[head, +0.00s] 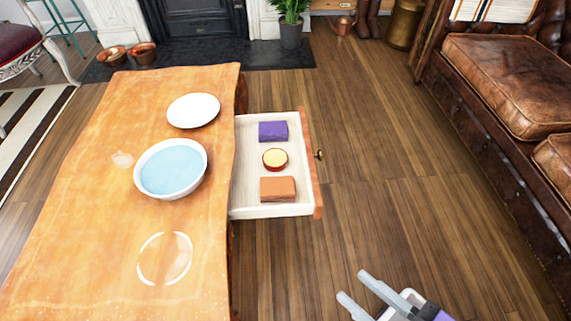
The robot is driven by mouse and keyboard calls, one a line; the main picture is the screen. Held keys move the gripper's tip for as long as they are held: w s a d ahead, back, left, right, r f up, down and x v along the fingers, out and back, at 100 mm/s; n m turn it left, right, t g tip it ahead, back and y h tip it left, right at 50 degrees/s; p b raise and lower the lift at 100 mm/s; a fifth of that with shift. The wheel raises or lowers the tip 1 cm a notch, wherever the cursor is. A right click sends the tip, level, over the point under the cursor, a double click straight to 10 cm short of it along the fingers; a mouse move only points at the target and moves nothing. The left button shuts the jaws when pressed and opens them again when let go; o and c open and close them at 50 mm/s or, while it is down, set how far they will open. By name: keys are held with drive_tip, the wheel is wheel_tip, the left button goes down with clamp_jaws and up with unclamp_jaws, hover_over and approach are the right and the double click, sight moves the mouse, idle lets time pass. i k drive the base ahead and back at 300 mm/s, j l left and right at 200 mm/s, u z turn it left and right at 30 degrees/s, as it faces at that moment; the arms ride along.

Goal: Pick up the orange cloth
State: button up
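The orange cloth (278,189) looks like a folded block. It lies in the near end of an open white drawer (240,185) that sticks out from the right side of the wooden table. A round red-rimmed item with a yellow top (275,158) and a folded purple cloth (273,131) lie in the same drawer, farther back. My gripper (352,288) is at the bottom of the picture, to the right of and nearer than the drawer. Its two fingers are apart with nothing between them. It is well away from the orange cloth.
The wooden table (95,200) bears a white plate (193,110), a bowl of blue liquid (171,168) and a clear round dish (165,258). The drawer front with a knob (319,154) faces right. A brown leather sofa (500,80) stands at right. The floor between is clear.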

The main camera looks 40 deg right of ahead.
sight(272, 188)
drive_tip(key=u, duration=0.5)
drive_tip(key=i+u, duration=0.15)
drive_tip(key=u, duration=0.35)
drive_tip(key=l+u, duration=0.1)
drive_tip(key=u, duration=0.4)
drive_tip(key=l+u, duration=0.3)
drive_tip(key=i+l+u, duration=0.1)
drive_tip(key=l+u, duration=0.2)
drive_tip(key=l+z, duration=0.25)
drive_tip(key=l, duration=3.4)
drive_tip(key=k+l, duration=0.1)
drive_tip(key=l, duration=2.1)
drive_tip(key=l+u, duration=0.8)
drive_tip(key=u, duration=0.35)
drive_tip(key=k+l+u, duration=0.1)
drive_tip(key=u, duration=0.75)
drive_tip(key=k+l+u, duration=0.1)
drive_tip(key=u, duration=0.35)
drive_tip(key=k, duration=0.05)
